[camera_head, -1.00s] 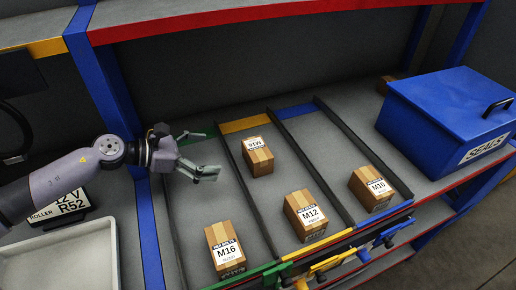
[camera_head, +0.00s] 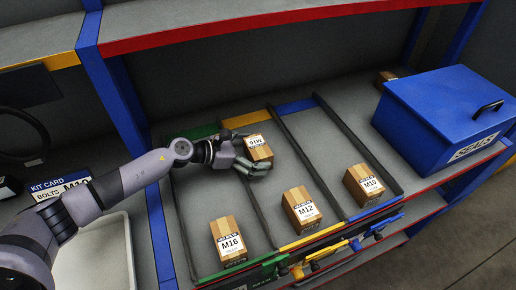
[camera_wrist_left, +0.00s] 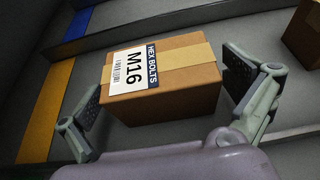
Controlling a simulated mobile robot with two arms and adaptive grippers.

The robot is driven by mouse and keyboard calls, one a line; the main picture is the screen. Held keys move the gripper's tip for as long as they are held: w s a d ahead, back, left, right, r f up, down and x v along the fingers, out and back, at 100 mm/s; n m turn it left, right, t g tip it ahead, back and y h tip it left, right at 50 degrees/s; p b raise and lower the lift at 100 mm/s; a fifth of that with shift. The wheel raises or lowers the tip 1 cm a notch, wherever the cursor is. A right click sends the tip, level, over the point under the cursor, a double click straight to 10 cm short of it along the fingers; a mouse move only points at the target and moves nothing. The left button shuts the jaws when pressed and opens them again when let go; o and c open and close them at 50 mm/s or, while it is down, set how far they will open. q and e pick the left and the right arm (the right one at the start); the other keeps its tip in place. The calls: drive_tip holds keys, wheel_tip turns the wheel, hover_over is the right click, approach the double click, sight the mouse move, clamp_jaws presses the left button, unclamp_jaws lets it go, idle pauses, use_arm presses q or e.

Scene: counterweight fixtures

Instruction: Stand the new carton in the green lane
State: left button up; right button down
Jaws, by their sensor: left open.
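A brown carton labelled HEX BOLTS M16 (camera_head: 259,148) stands at the back of the yellow lane, and it fills the middle of the left wrist view (camera_wrist_left: 165,88). My left gripper (camera_head: 252,153) is open with its fingers on either side of this carton. In the left wrist view the gripper (camera_wrist_left: 168,108) shows gaps between both fingers and the carton. The green lane (camera_head: 200,195) is to the left, with another M16 carton (camera_head: 228,241) at its front end. Its floor behind that carton is clear. My right gripper is not in view.
An M12 carton (camera_head: 300,210) stands at the front of the yellow lane and an M10 carton (camera_head: 363,186) in the blue lane. Thin dark dividers separate the lanes. A blue SEALS box (camera_head: 440,115) is at right; a pale tray (camera_head: 98,255) is at left.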

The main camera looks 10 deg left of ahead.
use_arm(q)
drive_tip(key=shift+w+d+f, duration=0.15)
drive_tip(key=shift+w+d, duration=0.05)
drive_tip(key=shift+d, duration=0.15)
drive_tip(key=shift+a, duration=0.1)
drive_tip(key=c, duration=1.6)
drive_tip(key=shift+c, duration=1.1)
